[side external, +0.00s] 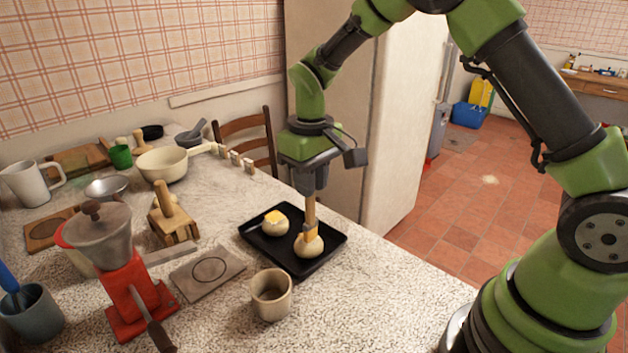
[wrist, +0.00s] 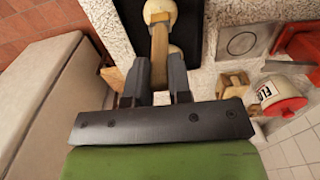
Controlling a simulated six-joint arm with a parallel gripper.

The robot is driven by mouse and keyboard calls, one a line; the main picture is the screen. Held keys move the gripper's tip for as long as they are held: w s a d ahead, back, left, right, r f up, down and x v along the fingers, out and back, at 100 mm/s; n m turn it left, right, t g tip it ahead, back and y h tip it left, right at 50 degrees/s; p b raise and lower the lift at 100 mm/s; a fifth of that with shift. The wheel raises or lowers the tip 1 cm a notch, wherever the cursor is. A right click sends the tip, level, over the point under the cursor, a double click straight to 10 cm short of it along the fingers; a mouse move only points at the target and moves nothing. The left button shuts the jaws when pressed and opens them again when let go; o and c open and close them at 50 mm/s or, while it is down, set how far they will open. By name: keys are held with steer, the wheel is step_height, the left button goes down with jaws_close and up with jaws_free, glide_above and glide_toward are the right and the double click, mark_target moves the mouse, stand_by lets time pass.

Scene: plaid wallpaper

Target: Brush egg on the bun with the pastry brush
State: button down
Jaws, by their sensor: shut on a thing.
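My gripper (side external: 310,188) is shut on the wooden handle of the pastry brush (side external: 310,212) and holds it upright, bristles down. The brush end meets the top of the right-hand bun (side external: 309,247), where a yellow-orange patch shows; I cannot tell bristles from egg there. A second bun (side external: 274,226) with a yellow patch on top sits to its left. Both lie on a black tray (side external: 262,250). In the wrist view the brush (wrist: 159,45) stands between the fingers (wrist: 158,80), and part of a bun (wrist: 160,9) shows at the top. The contact point is hidden there.
A beige cup (side external: 271,296) stands in front of the tray; its contents are unclear. A square plate with a circle (side external: 208,271), a red grinder (side external: 130,290) and a wooden block tool (side external: 172,218) stand left. A cream pan (side external: 163,164) is farther back. The counter's front right is clear.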

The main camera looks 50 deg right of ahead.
steer(key=shift+s, duration=0.1)
steer(key=shift+s, duration=0.8)
stand_by(0.7)
stand_by(1.1)
steer(key=shift+w, duration=0.1)
steer(key=shift+w+f, duration=0.1)
steer(key=shift+w, duration=0.75)
